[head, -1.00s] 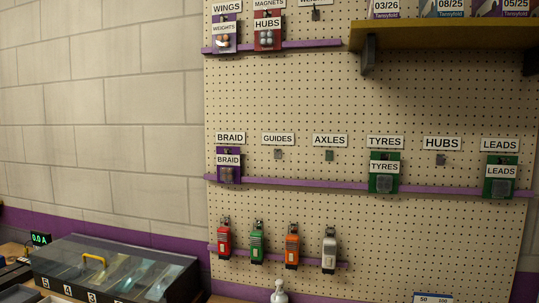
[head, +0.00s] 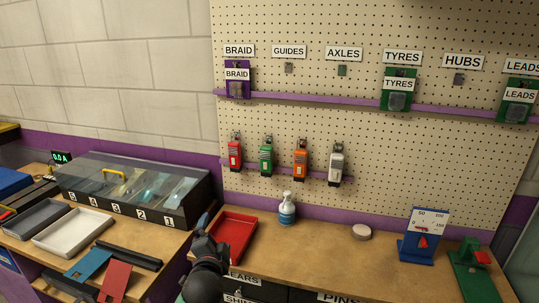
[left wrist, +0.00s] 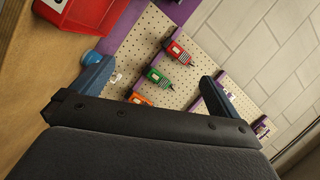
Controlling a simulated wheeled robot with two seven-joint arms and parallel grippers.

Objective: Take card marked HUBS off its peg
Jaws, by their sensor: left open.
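The card marked HUBS is out of view now. In the head view, the HUBS label (head: 463,61) on the pegboard has an empty peg (head: 459,79) under it. My left gripper (head: 205,224) is low in the head view, beside the red tray and well below the hanging cards. In the left wrist view, its two blue fingers (left wrist: 150,68) are spread wide with nothing between them. My right gripper is in neither view.
Several coloured controllers (head: 266,156) hang lower. On the bench are a red tray (head: 233,240), a bottle (head: 287,210), a blue gauge stand (head: 419,240) and a clear-lidded case (head: 130,185).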

